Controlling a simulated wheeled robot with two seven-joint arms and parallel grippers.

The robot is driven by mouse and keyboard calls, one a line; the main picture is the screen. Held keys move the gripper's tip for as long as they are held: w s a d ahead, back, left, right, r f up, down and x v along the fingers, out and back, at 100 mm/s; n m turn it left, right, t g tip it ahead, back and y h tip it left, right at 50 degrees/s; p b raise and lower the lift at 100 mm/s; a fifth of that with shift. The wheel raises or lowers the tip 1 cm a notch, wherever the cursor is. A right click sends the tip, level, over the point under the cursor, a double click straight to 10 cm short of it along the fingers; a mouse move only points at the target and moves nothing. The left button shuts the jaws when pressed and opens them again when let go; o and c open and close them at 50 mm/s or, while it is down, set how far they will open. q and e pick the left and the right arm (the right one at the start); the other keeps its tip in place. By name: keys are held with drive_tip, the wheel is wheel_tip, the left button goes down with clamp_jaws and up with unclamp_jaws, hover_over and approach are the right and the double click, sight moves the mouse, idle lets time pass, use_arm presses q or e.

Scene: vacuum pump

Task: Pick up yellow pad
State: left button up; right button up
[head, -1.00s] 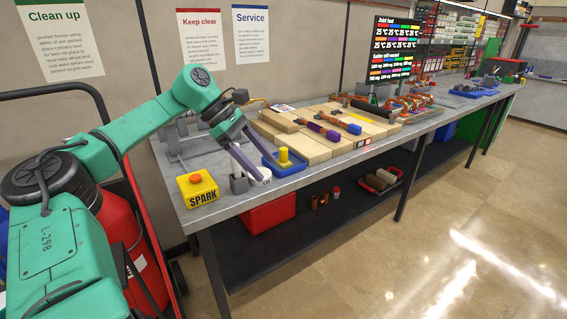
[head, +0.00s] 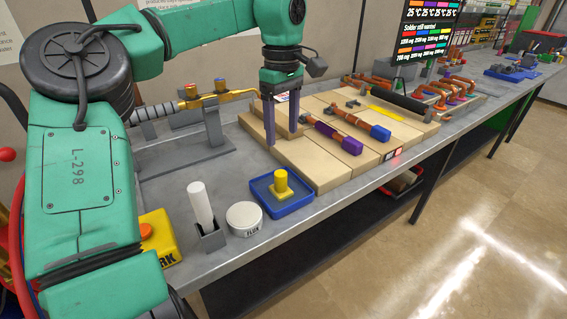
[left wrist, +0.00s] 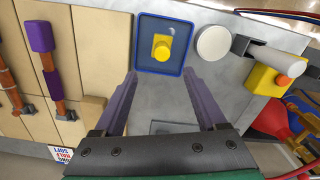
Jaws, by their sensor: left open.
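The yellow pad (head: 281,182) is a small upright yellow piece with a round top, standing in a shallow blue tray (head: 266,209) near the front edge of the bench. My left gripper (head: 283,141) is open and empty, pointing down behind the tray, above the tan blocks or the bench. In the left wrist view the pad (left wrist: 162,48) lies just beyond the open fingertips (left wrist: 160,75), roughly centred between them, inside the tray (left wrist: 142,63). My right gripper is not in view.
Left of the tray are a round white tin (head: 244,218), a grey holder with a white stick (head: 200,204) and a yellow box with an orange button (head: 158,236). Tan blocks (head: 310,160) with purple-and-copper pieces lie right. A grey stand (head: 214,125) with a torch-like tool stands behind.

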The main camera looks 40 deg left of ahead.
use_arm(q)
hover_over(281, 173)
drive_tip(key=f, duration=0.7)
drive_tip(key=shift+s+d+f, duration=0.1)
drive_tip(key=shift+s+d, duration=0.2)
drive_tip(key=shift+d, duration=0.1)
drive_tip(key=f, duration=0.4)
drive_tip(key=a+f+p, duration=0.1)
drive_tip(key=shift+w+f, duration=0.25)
drive_tip(key=shift+f, duration=0.15)
drive_tip(key=shift+d+f, duration=0.1)
drive_tip(key=shift+f, duration=0.35)
clamp_jaws()
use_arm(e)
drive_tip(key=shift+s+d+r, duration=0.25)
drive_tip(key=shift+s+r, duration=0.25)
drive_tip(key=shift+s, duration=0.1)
